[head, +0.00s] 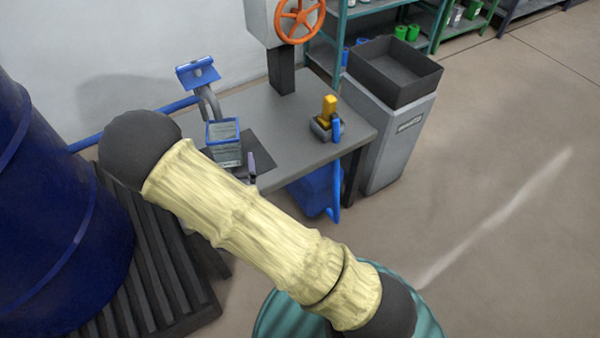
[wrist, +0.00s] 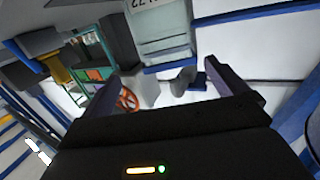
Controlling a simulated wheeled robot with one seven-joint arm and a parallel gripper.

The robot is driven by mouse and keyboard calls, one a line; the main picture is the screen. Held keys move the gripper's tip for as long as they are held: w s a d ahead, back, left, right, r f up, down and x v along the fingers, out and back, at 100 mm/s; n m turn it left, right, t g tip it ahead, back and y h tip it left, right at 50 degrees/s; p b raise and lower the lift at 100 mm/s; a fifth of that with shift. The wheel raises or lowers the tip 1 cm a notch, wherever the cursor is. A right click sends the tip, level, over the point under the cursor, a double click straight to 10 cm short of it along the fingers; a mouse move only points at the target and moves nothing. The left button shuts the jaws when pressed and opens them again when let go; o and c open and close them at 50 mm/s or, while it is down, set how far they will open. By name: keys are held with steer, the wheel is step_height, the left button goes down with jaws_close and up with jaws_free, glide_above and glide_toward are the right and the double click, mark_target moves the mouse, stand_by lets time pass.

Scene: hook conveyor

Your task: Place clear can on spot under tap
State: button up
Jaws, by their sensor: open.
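The clear can (head: 224,150), a see-through box shape with a blue rim, stands upright on the table below the tap, at the dark square spot (head: 260,158). The tap (head: 208,100) has a grey curved pipe and a blue top. My gripper (head: 251,167) is mostly hidden behind my arm; one purple finger shows just right of the can's lower part. In the wrist view the can (wrist: 163,28) appears upside down, beyond my gripper (wrist: 168,68), whose two fingers are apart. I see no finger pressed on the can.
A dark bin (head: 393,72) stands to the right. A large blue drum (head: 55,220) stands left. Open floor lies right.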

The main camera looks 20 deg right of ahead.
steer(key=s+d+r+n+g+y, duration=0.1)
steer(key=s+d+r+g, duration=0.3)
steer(key=s+d+g, duration=0.3)
steer(key=s+d+r+g+y, duration=0.1)
steer(key=s+d+r+g, duration=0.3)
steer(key=s+d+g, duration=0.3)
steer(key=s+d, duration=0.2)
steer(key=d, duration=0.2)
steer(key=shift+n, duration=0.4)
